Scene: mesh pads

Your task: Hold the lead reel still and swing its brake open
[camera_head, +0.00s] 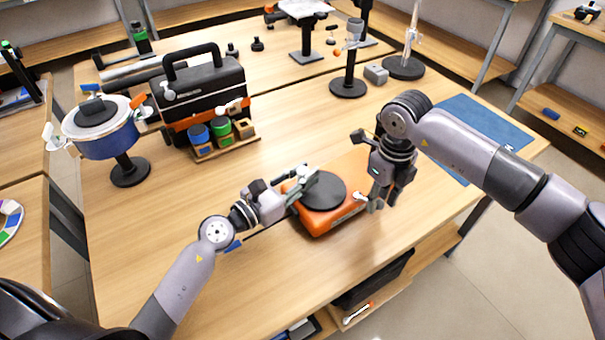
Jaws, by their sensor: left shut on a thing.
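The lead reel (330,216) is an orange casing with a dark round disc on top, lying on the wooden table. My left gripper (301,184) reaches in from the left and is shut on the reel's left side. A small pale lever (361,197), which looks like the brake, sticks out at the reel's right edge. My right gripper (375,203) points down just right of the reel, with its fingertips close to this lever. I cannot tell whether they touch it or how far apart the fingers are.
A black tool case (205,88) stands at the back left, beside a blue drum on a stand (105,140). Several dark-based stands (348,88) are at the back. A blue mat (485,122) lies at the right. The table's front is mostly clear.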

